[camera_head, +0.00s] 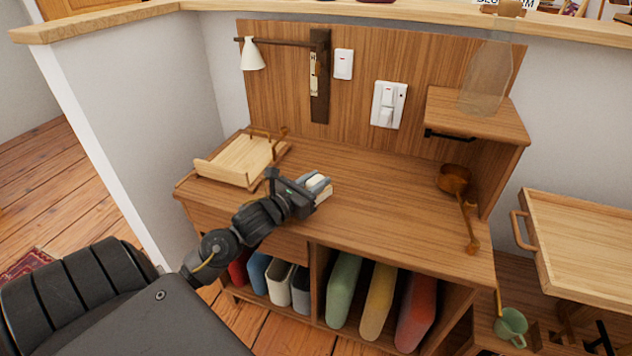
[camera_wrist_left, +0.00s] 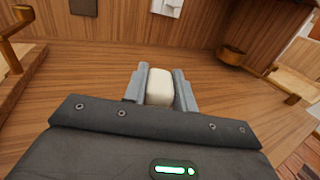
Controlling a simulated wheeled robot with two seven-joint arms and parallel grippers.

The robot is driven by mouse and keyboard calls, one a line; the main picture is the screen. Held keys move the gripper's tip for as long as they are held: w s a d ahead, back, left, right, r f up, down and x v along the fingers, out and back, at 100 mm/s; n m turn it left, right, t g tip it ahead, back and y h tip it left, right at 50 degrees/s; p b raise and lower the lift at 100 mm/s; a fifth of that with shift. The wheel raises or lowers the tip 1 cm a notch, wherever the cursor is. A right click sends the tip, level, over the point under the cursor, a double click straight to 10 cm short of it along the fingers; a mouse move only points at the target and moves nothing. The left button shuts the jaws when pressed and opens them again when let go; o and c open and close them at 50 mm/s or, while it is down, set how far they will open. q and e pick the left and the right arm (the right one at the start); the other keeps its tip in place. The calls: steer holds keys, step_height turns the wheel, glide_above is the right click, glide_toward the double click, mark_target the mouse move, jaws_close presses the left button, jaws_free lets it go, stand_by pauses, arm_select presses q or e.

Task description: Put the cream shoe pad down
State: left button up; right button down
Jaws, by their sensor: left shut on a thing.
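The cream shoe pad (camera_wrist_left: 159,88) sits between the two grey fingers of my left gripper (camera_wrist_left: 160,92) in the left wrist view. My left gripper, also in the head view (camera_head: 318,183), is shut on the pad over the wooden desk top (camera_head: 375,205). In the head view the pad (camera_head: 316,181) is small and partly covered by the fingers. I cannot tell whether the pad touches the desk. My right gripper is not in view.
A wooden tray (camera_head: 225,166) stands at the desk's left end. A copper pan (camera_head: 455,180) lies at the right, below a small shelf (camera_head: 480,118) holding a clear bottle (camera_head: 487,78). The desk's middle is clear. Coloured pads (camera_head: 380,300) stand in the compartments below.

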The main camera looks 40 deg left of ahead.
arm_select(q)
steer(key=shift+f, duration=0.1)
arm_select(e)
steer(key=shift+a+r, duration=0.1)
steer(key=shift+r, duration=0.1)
arm_select(q)
steer(key=o, duration=1)
steer(key=shift+o, duration=0.2)
steer(key=shift+r, duration=0.25)
steer(key=s, duration=1.2)
steer(key=shift+a+f, duration=0.1)
steer(key=shift+a, duration=0.25)
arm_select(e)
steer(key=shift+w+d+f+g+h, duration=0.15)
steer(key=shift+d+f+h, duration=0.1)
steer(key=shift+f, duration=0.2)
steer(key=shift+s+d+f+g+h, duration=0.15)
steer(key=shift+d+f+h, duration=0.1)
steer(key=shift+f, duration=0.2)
